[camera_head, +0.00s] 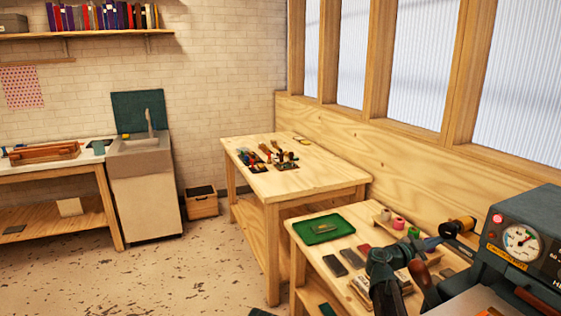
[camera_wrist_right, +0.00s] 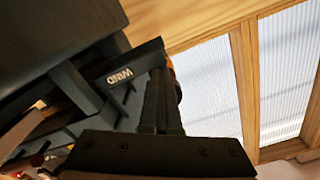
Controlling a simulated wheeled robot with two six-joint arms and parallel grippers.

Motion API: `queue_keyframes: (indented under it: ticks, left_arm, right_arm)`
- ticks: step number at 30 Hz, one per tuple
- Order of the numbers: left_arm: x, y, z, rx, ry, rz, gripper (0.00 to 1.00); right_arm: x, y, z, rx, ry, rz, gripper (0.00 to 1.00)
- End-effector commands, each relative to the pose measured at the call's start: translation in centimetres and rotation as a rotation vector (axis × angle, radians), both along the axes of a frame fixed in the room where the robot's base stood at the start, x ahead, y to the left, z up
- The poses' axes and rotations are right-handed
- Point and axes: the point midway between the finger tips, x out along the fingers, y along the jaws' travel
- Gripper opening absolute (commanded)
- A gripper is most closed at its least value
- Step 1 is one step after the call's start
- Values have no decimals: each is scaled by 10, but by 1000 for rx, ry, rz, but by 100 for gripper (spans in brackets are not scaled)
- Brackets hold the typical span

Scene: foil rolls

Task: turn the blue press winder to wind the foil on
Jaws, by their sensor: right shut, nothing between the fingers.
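The press (camera_head: 525,235) is a dark machine with a round dial at the right edge of the head view. A black and gold foil roll (camera_head: 460,227) sticks out from its left side. A small blue-grey part (camera_head: 433,243), which may be the winder, is just left of the roll. My right gripper (camera_head: 416,249) is beside this part; I cannot tell whether they touch. In the right wrist view its dark fingers (camera_wrist_right: 156,100) are together and empty, close to a dark block (camera_wrist_right: 123,77) with white lettering. The winder is not clearly visible there. My left gripper is out of view.
The near wooden table holds a green tray (camera_head: 323,229), dark blocks (camera_head: 335,266) and a small rack with pink (camera_head: 398,223) and green rolls. A second table (camera_head: 315,178) with tools stands behind. Open floor (camera_head: 190,265) lies to the left.

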Motion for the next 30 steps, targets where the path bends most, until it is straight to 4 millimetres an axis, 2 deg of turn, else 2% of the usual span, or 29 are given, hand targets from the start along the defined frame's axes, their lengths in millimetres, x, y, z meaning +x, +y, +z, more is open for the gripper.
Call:
queue_keyframes:
  ticks: [30]
  left_arm:
    - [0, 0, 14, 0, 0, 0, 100]
  right_arm:
    - [19, 8, 14, 0, 0, 0, 0]
